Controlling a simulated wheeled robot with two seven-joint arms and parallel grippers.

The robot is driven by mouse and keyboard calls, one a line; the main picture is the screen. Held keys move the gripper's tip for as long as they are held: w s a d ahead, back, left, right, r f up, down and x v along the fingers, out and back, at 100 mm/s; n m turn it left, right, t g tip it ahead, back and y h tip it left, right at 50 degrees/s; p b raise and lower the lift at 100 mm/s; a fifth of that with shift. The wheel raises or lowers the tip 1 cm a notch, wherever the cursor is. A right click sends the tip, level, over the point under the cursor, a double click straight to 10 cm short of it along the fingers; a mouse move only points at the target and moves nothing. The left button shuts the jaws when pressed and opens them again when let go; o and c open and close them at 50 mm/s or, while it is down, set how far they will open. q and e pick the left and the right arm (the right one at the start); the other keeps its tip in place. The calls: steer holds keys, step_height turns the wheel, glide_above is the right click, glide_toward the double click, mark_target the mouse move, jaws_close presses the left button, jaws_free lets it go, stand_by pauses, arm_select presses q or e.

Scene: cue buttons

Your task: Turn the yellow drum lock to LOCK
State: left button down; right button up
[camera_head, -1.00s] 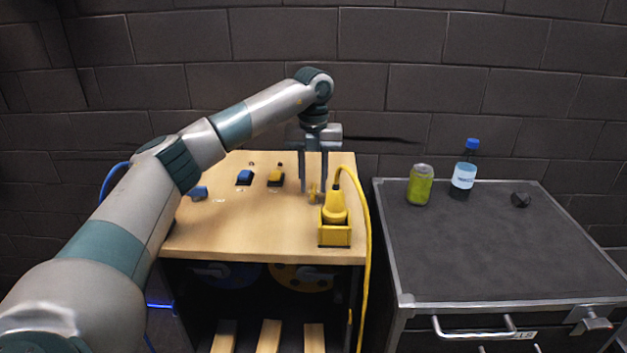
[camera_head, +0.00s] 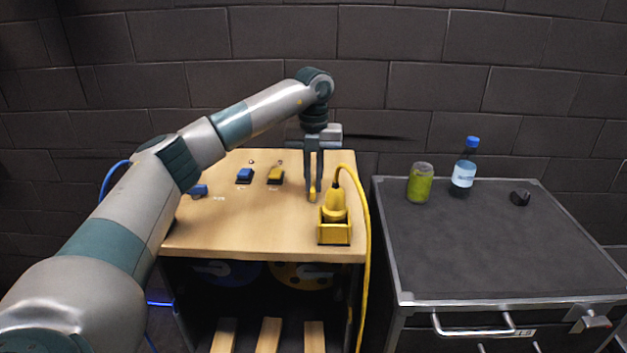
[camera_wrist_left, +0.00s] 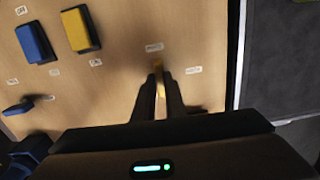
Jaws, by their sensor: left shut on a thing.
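The yellow drum lock (camera_head: 312,190) is a small yellow piece on the wooden cabinet top, behind the yellow plug-like block. Most of it is hidden between my fingers. My left gripper (camera_head: 312,197) points straight down and is shut on it. In the left wrist view the yellow lock (camera_wrist_left: 158,65) shows between and just past the fingertips (camera_wrist_left: 160,80). Two small white labels (camera_wrist_left: 194,70) lie near it, one beyond and one to the right; their words are too blurred to read. My right gripper is not in view.
Blue (camera_head: 244,176) and yellow (camera_head: 276,176) rocker switches and a blue knob (camera_head: 198,191) are on the wooden top (camera_head: 250,230). A yellow plug (camera_head: 335,207) with a cable stands in a yellow holder close in front. A dark cart (camera_head: 480,240) holds a can (camera_head: 420,183) and a bottle (camera_head: 463,172).

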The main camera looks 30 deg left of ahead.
arm_select(q)
steer(key=shift+m, duration=0.9)
steer(key=m, duration=0.4)
steer(key=shift+w+d+p, duration=0.1)
steer(key=shift+d+p, duration=0.05)
steer(key=shift+p, duration=0.2)
steer(key=m, duration=0.2)
steer(key=shift+d+m, duration=0.1)
steer(key=shift+m, duration=0.3)
steer(key=m, duration=0.2)
steer(key=shift+m, duration=0.4)
steer(key=m, duration=0.2)
steer(key=shift+d+m, duration=0.15)
steer(key=shift+m, duration=1.85)
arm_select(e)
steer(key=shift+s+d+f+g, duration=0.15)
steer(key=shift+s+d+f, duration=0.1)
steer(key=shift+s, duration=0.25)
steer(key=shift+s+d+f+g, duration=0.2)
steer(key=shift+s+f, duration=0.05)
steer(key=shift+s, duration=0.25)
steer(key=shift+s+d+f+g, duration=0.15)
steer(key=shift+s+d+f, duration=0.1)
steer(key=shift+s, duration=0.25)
arm_select(q)
steer(key=shift+d, duration=0.1)
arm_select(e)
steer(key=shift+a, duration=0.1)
